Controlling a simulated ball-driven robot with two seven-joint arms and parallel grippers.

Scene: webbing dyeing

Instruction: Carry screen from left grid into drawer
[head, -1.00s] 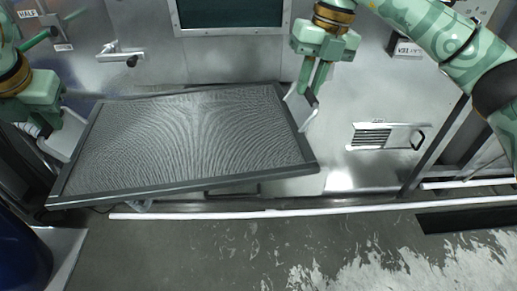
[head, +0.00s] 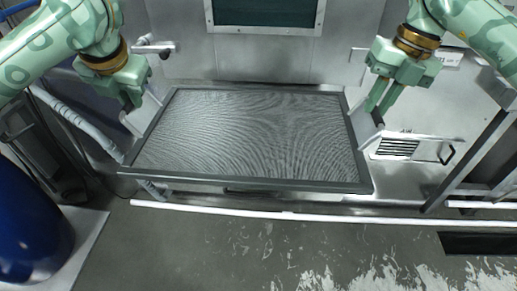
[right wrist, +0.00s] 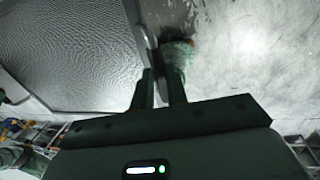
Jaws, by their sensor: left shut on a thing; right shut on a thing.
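The screen (head: 250,135) is a grey mesh in a dark rectangular frame. It is held up roughly level in front of the metal cabinet in the head view. My left gripper (head: 137,113) is shut on a handle at its left edge. My right gripper (head: 374,112) is shut on a handle at its right edge. The right wrist view shows the screen's mesh (right wrist: 65,50) at upper left and my right gripper (right wrist: 158,85) at its edge. The left grid and the drawer cannot be made out for certain.
A metal cabinet (head: 200,65) with a dark window (head: 265,12) stands behind the screen. A vented panel with a handle (head: 400,148) is at right. A white rail (head: 290,214) runs along the floor. A blue drum (head: 30,225) stands at lower left. The floor in front is clear.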

